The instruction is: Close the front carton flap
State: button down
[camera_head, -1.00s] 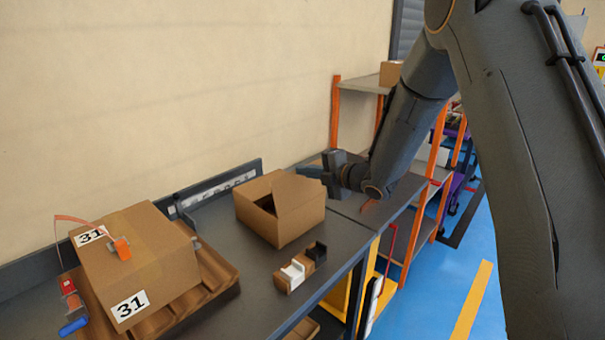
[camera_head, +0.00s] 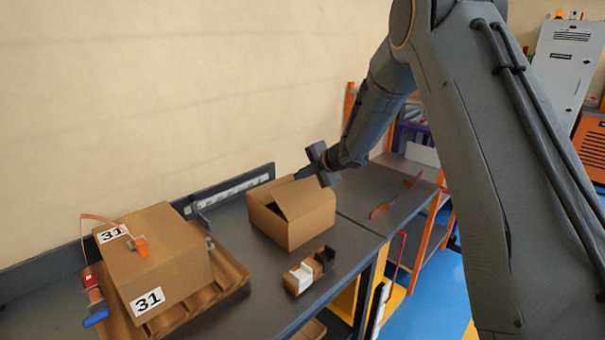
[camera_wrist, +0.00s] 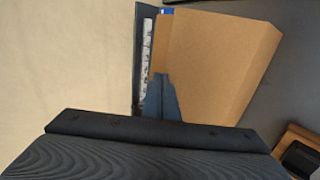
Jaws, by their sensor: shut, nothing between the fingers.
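The open carton (camera_head: 290,228) stands on the dark bench. One of its flaps (camera_head: 298,196) slopes over part of the top, and a dark gap shows at its left. My gripper (camera_head: 303,174) is shut and empty at the carton's back right, its tip just above the flap. In the wrist view my gripper (camera_wrist: 161,95) overlaps a broad brown carton panel (camera_wrist: 215,60). I cannot tell whether the fingertips touch it. The other flaps are hard to tell apart.
A taped carton marked 31 (camera_head: 170,262) sits on a wooden pallet (camera_head: 232,277) at the left. A small holder with white and black parts (camera_head: 308,272) lies in front of the open carton. A low rail (camera_head: 230,192) runs along the wall. The bench right of the carton is mostly clear.

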jog(key=shift+x, duration=0.9)
jog(key=shift+w+a+f+b, duration=0.4)
jog(key=shift+f+b, duration=0.2)
jog(key=shift+f, duration=0.2)
jog(key=shift+w+a+f+b, duration=0.35)
jog(key=shift+f+b, duration=0.25)
jog(key=shift+f, duration=0.2)
jog(key=shift+w+a+f+b, duration=0.4)
jog(key=shift+f+b, duration=0.2)
jog(key=shift+f, duration=0.2)
jog(key=shift+w+f, duration=0.1)
jog(key=shift+f, duration=0.2)
jog(key=shift+d+f+b, duration=0.1)
jog(key=shift+b, duration=0.25)
